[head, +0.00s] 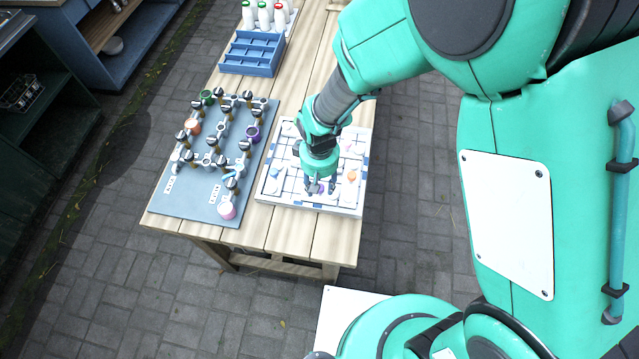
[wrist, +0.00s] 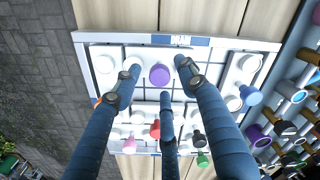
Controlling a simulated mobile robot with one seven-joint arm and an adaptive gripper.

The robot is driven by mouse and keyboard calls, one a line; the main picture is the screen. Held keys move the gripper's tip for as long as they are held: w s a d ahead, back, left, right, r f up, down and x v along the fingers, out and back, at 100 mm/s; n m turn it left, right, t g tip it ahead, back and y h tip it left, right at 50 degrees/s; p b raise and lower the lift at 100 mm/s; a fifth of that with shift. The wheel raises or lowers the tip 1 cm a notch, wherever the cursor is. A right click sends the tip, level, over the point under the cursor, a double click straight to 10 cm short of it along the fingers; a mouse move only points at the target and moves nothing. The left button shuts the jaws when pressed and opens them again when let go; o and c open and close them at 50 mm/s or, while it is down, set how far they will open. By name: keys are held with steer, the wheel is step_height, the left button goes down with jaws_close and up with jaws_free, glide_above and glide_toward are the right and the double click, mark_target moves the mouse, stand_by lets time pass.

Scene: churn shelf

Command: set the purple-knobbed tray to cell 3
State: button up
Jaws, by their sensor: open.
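The purple-knobbed tray is a pale tray with a round purple knob (wrist: 159,74), near one edge of the white gridded board (wrist: 258,44) in the wrist view. My gripper (wrist: 158,66) is open, its fingers spread around the knob with gaps showing on both sides. I cannot tell whether the fingers are level with the knob or above it. In the head view my gripper (head: 318,187) points down over the near part of the board (head: 300,203) and partly covers the knob. Cell numbers are too small to read.
Other knobs on the board are red (wrist: 155,129), blue (wrist: 252,97) and orange (head: 351,177). A grey panel of pipes and valves (head: 200,207) lies close on the left. Behind stand a blue divided crate (head: 250,68) and several bottles (head: 263,15). Bare wood borders the board's near edge.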

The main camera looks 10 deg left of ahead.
step_height(320, 180, up, 12)
stand_by(0.6)
steer(key=shift+f, duration=0.15)
stand_by(0.4)
steer(key=d+r+m+t+b, duration=0.15)
steer(key=d+r+m, duration=0.25)
steer(key=d+r, duration=1.2)
steer(key=s+d+r+m+t, duration=0.2)
steer(key=s+d+r, duration=0.2)
steer(key=s+d, duration=0.2)
steer(key=s+d+r+m+t+b, duration=0.1)
steer(key=s+d+r+m+t, duration=0.1)
steer(key=d, duration=0.5)
steer(key=s+r+m, duration=0.1)
steer(key=s+r, duration=0.1)
steer(key=s, duration=0.1)
steer(key=shift+s+d+r, duration=0.25)
steer(key=shift+s, duration=0.1)
